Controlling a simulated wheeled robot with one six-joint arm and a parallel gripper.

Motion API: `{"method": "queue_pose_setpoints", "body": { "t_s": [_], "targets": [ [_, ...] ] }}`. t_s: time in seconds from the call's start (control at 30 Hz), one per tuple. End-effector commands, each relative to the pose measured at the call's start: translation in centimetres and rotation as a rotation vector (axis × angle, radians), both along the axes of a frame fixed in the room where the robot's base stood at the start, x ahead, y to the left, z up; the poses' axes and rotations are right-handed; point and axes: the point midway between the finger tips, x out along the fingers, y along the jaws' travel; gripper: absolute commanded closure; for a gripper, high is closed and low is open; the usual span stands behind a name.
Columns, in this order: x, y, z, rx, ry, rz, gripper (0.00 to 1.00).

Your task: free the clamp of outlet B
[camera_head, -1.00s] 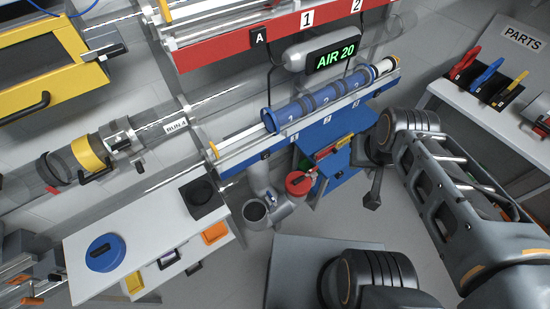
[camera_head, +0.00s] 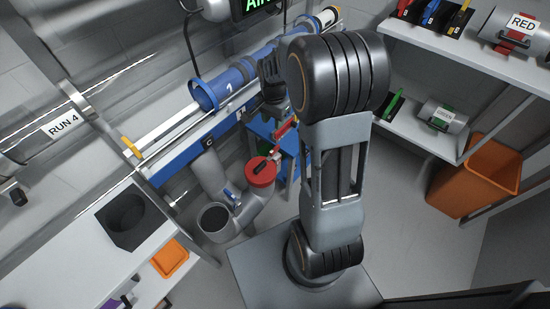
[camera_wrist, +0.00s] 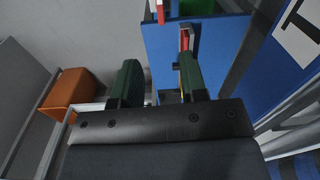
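My gripper (camera_wrist: 159,80) is open in the wrist view, its two green fingers apart with nothing held between them. A red lever (camera_wrist: 186,38) on a blue panel (camera_wrist: 220,45) lies beyond the right finger; I cannot tell whether they touch. In the head view my gripper (camera_head: 272,90) is partly hidden beside the blue tube. A red handle (camera_head: 285,130) shows below it. A grey branched pipe (camera_head: 245,205) has an open mouth at left and a red cap (camera_head: 262,171) at right. I can read no letter B, so which part is outlet B is unclear.
A blue tube (camera_head: 208,92) lies on the rail, with a C label (camera_head: 209,143) below. A table with a black box (camera_head: 112,225) stands at left. Shelves (camera_head: 420,120) and an orange bin (camera_head: 475,178) are at right. My arm hides the middle.

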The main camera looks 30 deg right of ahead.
Motion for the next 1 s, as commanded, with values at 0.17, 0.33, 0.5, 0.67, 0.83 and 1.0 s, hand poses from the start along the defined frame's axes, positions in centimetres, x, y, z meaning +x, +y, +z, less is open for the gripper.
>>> {"method": "queue_pose_setpoints", "body": {
  "t_s": [0.17, 0.33, 0.5, 0.67, 0.83, 1.0],
  "targets": [
    [0.7, -0.9, -3.7, 0.005, 0.021, -0.077, 0.61],
    [0.7, -1.0, -6.4, 0.006, 0.025, -0.087, 0.61],
    [0.7, -1.1, -9.8, 0.006, 0.025, -0.086, 0.61],
    [0.7, -1.1, -12.6, 0.005, 0.024, -0.085, 0.61],
    [0.7, -1.1, -14.9, 0.005, 0.022, -0.085, 0.61],
    [0.7, -1.1, -16.2, 0.005, 0.022, -0.085, 0.61]
  ]
}}
